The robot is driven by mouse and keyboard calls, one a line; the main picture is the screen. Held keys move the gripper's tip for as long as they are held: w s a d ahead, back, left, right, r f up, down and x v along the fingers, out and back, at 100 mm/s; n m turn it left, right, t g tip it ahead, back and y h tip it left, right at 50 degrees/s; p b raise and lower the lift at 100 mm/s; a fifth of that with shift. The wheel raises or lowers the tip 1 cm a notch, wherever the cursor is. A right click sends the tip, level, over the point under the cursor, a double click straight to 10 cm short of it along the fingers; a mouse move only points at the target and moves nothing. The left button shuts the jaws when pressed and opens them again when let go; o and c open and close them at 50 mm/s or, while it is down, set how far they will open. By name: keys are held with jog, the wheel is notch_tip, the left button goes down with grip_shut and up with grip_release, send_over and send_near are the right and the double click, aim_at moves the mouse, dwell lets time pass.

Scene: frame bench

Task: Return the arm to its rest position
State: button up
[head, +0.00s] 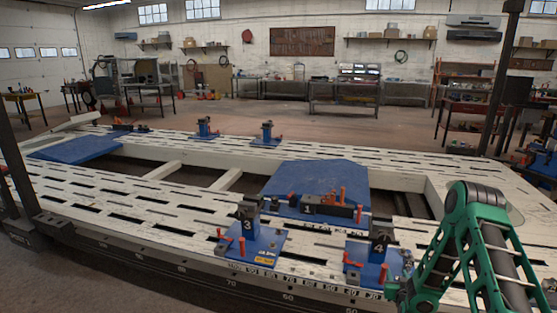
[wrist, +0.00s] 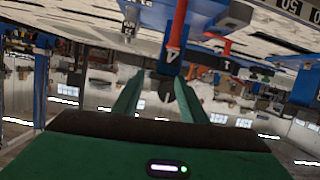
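My green arm (head: 478,235) is bent at the right of the head view, with its elbow up and its links reaching down past the front edge of the frame bench (head: 140,215). In the wrist view, which looks upside down, my gripper (wrist: 158,82) has its two green fingers apart with nothing visibly held between them. A blue clamp stand marked 4 (wrist: 175,40) shows just beyond the fingers. The same stand 4 (head: 378,258) is beside my arm in the head view. I cannot tell the exact gap to it.
Clamp stand 3 (head: 248,240) and clamp 1 (head: 325,208) are on the bench to the left of stand 4. Two more blue stands, one of them here (head: 267,132), are on the far rail. A dark post (head: 503,80) rises behind my arm. Floor beyond the bench is open.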

notch_tip(320, 180, up, 13)
jog(key=s+d+g, duration=0.3)
jog(key=g, duration=0.1)
jog(key=s+d+r+g, duration=0.1)
jog(key=s+r+g, duration=0.3)
jog(key=s+r, duration=0.8)
jog(key=s+a+r+m+g+y, duration=0.1)
jog(key=s+a+r+g, duration=0.1)
jog(key=s, duration=1)
jog(key=s+a+r+m+g+y, duration=0.1)
jog(key=s+a+r, duration=0.3)
jog(key=s, duration=0.8)
jog(key=s+a+r+m+g+y, duration=0.2)
jog(key=s+a+r+g, duration=0.1)
jog(key=s, duration=0.9)
notch_tip(320, 180, up, 2)
jog(key=shift+s+a+r, duration=0.2)
jog(key=shift+s+a, duration=0.15)
jog(key=shift+a, duration=0.15)
jog(key=shift+w+f, duration=0.25)
jog(key=shift+w, duration=0.4)
